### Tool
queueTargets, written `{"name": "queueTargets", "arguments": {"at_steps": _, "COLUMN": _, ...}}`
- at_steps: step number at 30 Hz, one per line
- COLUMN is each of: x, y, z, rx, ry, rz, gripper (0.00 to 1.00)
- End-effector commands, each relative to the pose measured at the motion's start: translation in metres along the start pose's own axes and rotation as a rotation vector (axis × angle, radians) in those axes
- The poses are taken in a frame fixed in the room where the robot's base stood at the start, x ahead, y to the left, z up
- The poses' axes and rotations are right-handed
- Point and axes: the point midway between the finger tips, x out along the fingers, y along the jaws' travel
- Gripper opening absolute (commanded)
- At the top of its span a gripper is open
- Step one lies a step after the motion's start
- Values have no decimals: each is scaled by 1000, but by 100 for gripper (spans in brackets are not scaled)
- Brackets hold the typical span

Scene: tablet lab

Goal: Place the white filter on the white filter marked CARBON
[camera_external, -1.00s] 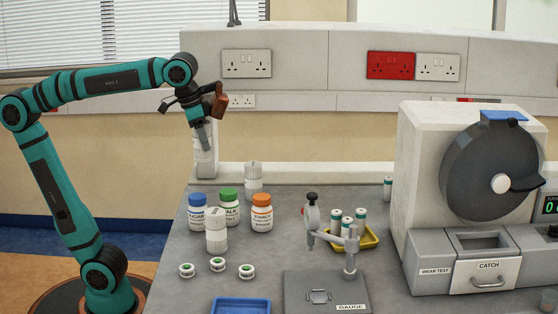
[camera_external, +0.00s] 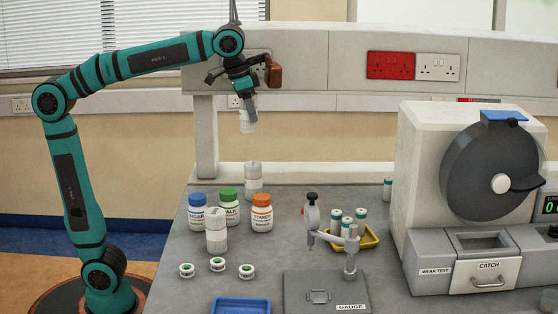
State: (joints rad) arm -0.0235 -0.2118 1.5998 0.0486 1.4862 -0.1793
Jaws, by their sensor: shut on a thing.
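My gripper (camera_external: 246,100) is shut on a white filter (camera_external: 248,122) and holds it upright in the air, high over the back left of the bench. A white cylindrical filter (camera_external: 253,180) stands below it in the picture, behind the bottles, with a clear gap between. Another white filter (camera_external: 216,231) stands in front of the bottles. I cannot read CARBON on either one at this size.
Bottles with blue (camera_external: 197,199), green (camera_external: 228,193) and orange (camera_external: 262,199) caps stand close between the two standing filters. A gauge stand (camera_external: 351,260) and yellow tray (camera_external: 369,239) are to the right. Three small round pieces (camera_external: 217,264) lie in front.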

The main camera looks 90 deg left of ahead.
Motion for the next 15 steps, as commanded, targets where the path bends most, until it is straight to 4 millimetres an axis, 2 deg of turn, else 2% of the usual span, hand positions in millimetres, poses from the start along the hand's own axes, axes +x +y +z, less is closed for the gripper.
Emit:
{"name": "queueTargets", "arguments": {"at_steps": 5, "x": 8, "y": -2, "z": -9, "rx": -1, "ry": 0, "rz": 0, "gripper": 22}}
{"name": "queueTargets", "arguments": {"at_steps": 15, "x": 54, "y": -2, "z": 4, "rx": 0, "ry": -1, "rz": 0, "gripper": 22}}
